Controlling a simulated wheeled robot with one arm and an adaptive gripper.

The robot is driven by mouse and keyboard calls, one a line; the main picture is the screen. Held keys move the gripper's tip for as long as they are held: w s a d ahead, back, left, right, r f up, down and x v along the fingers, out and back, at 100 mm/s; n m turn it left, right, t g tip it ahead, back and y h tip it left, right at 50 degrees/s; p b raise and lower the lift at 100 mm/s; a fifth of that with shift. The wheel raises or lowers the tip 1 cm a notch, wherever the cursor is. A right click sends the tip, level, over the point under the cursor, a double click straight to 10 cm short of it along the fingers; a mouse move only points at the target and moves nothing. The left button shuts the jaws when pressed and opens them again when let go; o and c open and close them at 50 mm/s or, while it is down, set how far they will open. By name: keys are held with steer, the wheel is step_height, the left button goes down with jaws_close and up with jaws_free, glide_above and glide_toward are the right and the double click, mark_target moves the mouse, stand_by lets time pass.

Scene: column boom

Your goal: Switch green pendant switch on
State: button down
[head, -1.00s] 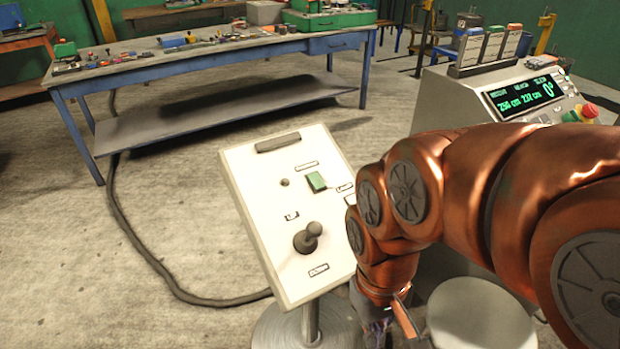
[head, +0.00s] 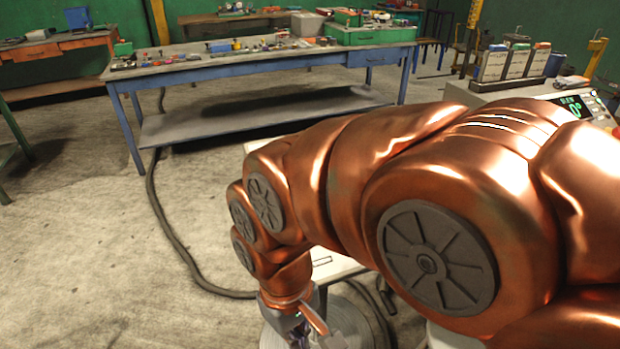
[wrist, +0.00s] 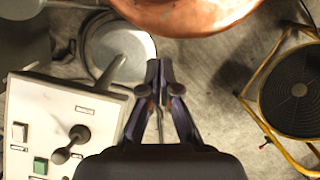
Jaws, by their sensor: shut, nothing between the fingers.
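The white control panel (wrist: 48,105) fills the left of the wrist view. The green switch (wrist: 40,166) is a small square near the bottom left of that view; whether it is on or off cannot be told. A dark joystick (wrist: 72,142) stands on the panel between the switch and my gripper. My gripper (wrist: 160,68) is shut and empty, to the right of the panel in the wrist view and apart from the switch. In the head view my arm hides nearly all of the panel (head: 335,266), including the switch. My gripper (head: 312,335) is partly cut off at the bottom edge there.
A blue workbench (head: 255,58) with small parts stands behind. A console with a green display (head: 572,107) is at the right. A yellow-framed round dark object (wrist: 297,102) stands right of my gripper in the wrist view. A cable (head: 165,220) runs along the floor.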

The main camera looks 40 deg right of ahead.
steer(key=shift+w, duration=0.1)
steer(key=w+d+r+n+t, duration=0.1)
steer(key=w+d+r+n, duration=0.15)
steer(key=w+d, duration=0.35)
steer(key=w+d+r+n+t+p, duration=0.1)
steer(key=w+d+r+n, duration=0.2)
steer(key=w, duration=0.5)
steer(key=w+d+r+n+t, duration=0.1)
steer(key=w+d+r+n, duration=0.1)
steer(key=w+d+n, duration=0.4)
steer(key=w+d+n+t, duration=0.1)
steer(key=w+d, duration=0.1)
steer(key=d, duration=0.8)
steer(key=w+d+r+n+t+h+p, duration=0.1)
steer(key=w+d, duration=0.2)
steer(key=d, duration=0.8)
steer(key=shift+w+r+n, duration=0.2)
steer(key=shift+w+n, duration=0.15)
steer(key=p+x, duration=0.5)
steer(key=x, duration=0.8)
steer(key=shift+w+d+f, duration=0.1)
steer(key=shift+w+f, duration=0.15)
steer(key=shift+f, duration=0.25)
